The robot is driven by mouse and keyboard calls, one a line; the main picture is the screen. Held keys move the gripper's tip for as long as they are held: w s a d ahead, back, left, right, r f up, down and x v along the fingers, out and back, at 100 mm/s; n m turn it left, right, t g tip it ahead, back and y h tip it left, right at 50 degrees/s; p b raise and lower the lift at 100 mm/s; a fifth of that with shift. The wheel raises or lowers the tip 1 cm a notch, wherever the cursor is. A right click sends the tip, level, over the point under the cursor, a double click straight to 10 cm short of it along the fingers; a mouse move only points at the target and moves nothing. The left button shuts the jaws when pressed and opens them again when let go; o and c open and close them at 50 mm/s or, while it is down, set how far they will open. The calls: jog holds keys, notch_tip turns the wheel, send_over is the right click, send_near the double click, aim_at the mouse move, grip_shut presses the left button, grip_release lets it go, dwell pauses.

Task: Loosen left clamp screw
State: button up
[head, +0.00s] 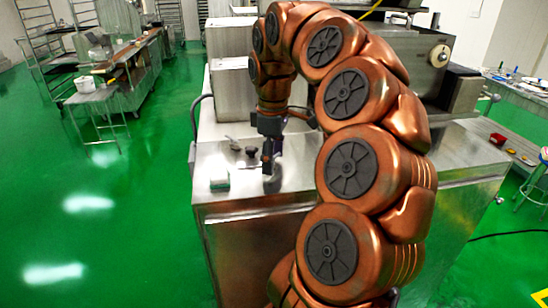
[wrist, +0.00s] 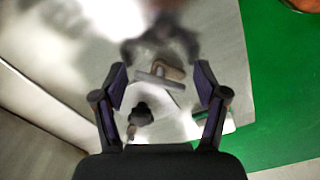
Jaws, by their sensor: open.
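My gripper (head: 268,168) hangs from the arched arm, pointing down over the steel tabletop of the machine. In the wrist view its two dark fingers stand wide apart, with the gripper's middle (wrist: 161,76) empty. Beyond the fingertips a brownish block with a pale bar (wrist: 158,80) lies on the steel, apart from both fingers. A black knob-like piece (wrist: 140,114) lies nearer, inside the left finger; it also shows left of the gripper in the head view (head: 251,152). I cannot tell which piece is the left clamp screw; my arm hides part of the machine.
A green and white block (head: 219,180) sits near the tabletop's front left corner. A small metal piece (head: 232,143) lies behind it. Steel housings (head: 230,90) rise at the back. A round knob (head: 439,56) is on the machine at right. Green floor (head: 110,230) is open at left.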

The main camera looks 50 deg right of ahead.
jog(key=shift+r, duration=0.15)
jog(key=shift+r, duration=3.65)
